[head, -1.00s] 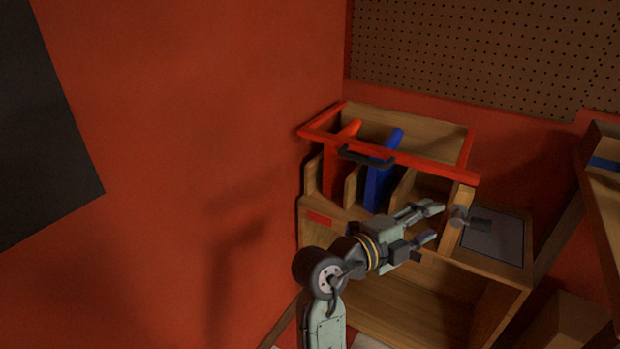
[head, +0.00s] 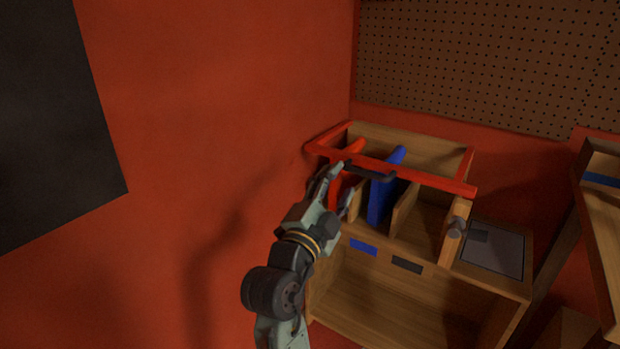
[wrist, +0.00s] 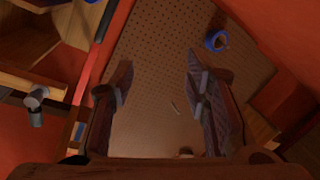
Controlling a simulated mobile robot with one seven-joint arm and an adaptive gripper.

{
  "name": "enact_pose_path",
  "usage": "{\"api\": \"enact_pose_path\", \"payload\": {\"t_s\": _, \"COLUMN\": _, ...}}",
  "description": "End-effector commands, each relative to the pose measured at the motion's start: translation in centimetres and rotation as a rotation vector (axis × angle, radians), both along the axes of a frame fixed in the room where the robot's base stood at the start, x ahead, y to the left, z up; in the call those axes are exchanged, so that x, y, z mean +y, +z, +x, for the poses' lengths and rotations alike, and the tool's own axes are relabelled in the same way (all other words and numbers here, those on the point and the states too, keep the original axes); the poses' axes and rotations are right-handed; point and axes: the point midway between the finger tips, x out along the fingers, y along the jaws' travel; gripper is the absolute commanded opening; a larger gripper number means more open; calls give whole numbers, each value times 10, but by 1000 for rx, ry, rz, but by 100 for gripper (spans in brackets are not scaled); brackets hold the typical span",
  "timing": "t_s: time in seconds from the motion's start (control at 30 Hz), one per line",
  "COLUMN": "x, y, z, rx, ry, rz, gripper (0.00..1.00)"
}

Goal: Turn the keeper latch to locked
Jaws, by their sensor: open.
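The keeper latch (head: 457,228) is a grey knob with a short arm, on a wooden post at the right of the slotted wooden rack. Its arm points right, over the grey panel. It also shows at the left edge of the wrist view (wrist: 37,95). The red frame (head: 420,178) lies across the rack top, its right end near the post.
A red slab (head: 345,180) and a blue slab (head: 384,190) stand in the rack slots; the right slot looks empty. A grey panel (head: 495,250) lies right of the post. A red wall (head: 220,120) is close on the left. A wooden shelf (head: 602,210) stands at the right.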

Motion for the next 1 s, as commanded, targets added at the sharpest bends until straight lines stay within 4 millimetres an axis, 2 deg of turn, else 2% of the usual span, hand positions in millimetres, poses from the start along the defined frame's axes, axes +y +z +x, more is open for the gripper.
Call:
{"api": "enact_pose_path", "payload": {"t_s": 0.03, "x": 10, "y": 4, "z": 1, "rx": -8, "ry": 24, "rz": -15, "gripper": 43}}
{"api": "enact_pose_path", "payload": {"t_s": 0.2, "x": 35, "y": 16, "z": 1, "rx": -28, "ry": 87, "rz": -66, "gripper": 43}}
{"api": "enact_pose_path", "payload": {"t_s": 0.4, "x": 51, "y": 24, "z": 0, "rx": -42, "ry": 125, "rz": -99, "gripper": 43}}
{"api": "enact_pose_path", "payload": {"t_s": 1.0, "x": 54, "y": 25, "z": 0, "rx": -45, "ry": 132, "rz": -105, "gripper": 43}}
